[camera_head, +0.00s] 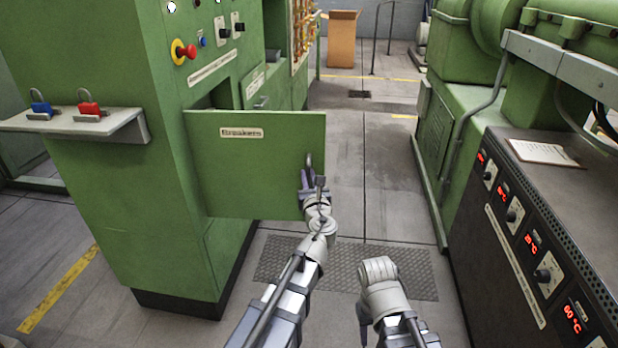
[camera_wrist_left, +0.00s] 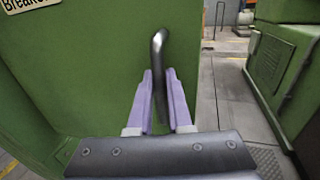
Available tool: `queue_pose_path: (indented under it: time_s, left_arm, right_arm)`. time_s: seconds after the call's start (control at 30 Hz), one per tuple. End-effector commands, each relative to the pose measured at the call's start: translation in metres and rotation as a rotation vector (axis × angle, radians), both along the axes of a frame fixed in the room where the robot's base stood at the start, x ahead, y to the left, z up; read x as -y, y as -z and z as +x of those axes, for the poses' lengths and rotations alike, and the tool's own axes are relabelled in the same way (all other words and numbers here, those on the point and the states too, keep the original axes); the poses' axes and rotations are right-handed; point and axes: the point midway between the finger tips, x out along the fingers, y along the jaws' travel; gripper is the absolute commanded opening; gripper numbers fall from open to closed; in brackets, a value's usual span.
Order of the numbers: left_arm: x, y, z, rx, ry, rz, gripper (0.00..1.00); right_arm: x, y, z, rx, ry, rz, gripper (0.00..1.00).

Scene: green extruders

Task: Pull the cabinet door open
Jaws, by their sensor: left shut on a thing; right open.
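The green cabinet door (camera_head: 255,165), labelled "Breakers", stands swung out from the green cabinet (camera_head: 165,190) into the aisle. A dark gap shows behind its top edge. Its dark curved handle (camera_head: 309,162) is near the door's right edge; it also shows upright in the left wrist view (camera_wrist_left: 158,50). My left gripper (camera_head: 312,183) is shut on the handle, its two purple fingers (camera_wrist_left: 160,100) on either side of it. My right gripper (camera_head: 363,312) is low at the bottom middle, apart from the door, open, with its fingers mostly hidden by its own wrist.
A shelf (camera_head: 70,124) with a blue and a red padlock juts from the cabinet's left. A red emergency button (camera_head: 184,52) is above the door. A control console (camera_head: 540,230) and green machine stand right. The aisle floor (camera_head: 385,180) between is clear.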

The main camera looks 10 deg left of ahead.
Motion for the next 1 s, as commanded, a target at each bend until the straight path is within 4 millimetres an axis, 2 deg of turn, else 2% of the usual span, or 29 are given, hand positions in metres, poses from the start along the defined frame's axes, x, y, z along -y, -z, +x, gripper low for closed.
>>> queue_pose_path:
  time_s: [0.4, 0.43, 0.67, 1.0]
  left_arm:
    - [-0.0003, 0.0002, -0.0001, 0.000, 0.000, -0.001, 0.00]
    - [-0.0003, 0.0002, -0.0001, 0.000, 0.000, -0.001, 0.19]
    - [-0.0005, 0.0002, -0.0002, 0.000, -0.001, 0.000, 0.45]
    - [0.0002, 0.0001, -0.0025, 0.000, -0.001, 0.000, 0.47]
  right_arm:
    - [0.0000, 0.0001, 0.0000, 0.000, 0.000, 0.000, 0.50]
    - [0.0000, 0.0001, 0.0000, 0.000, 0.000, 0.000, 0.50]
    - [0.0000, 0.0001, 0.0000, 0.000, 0.000, 0.000, 0.50]
    - [0.0000, 0.0001, 0.0000, 0.000, 0.000, 0.000, 0.50]
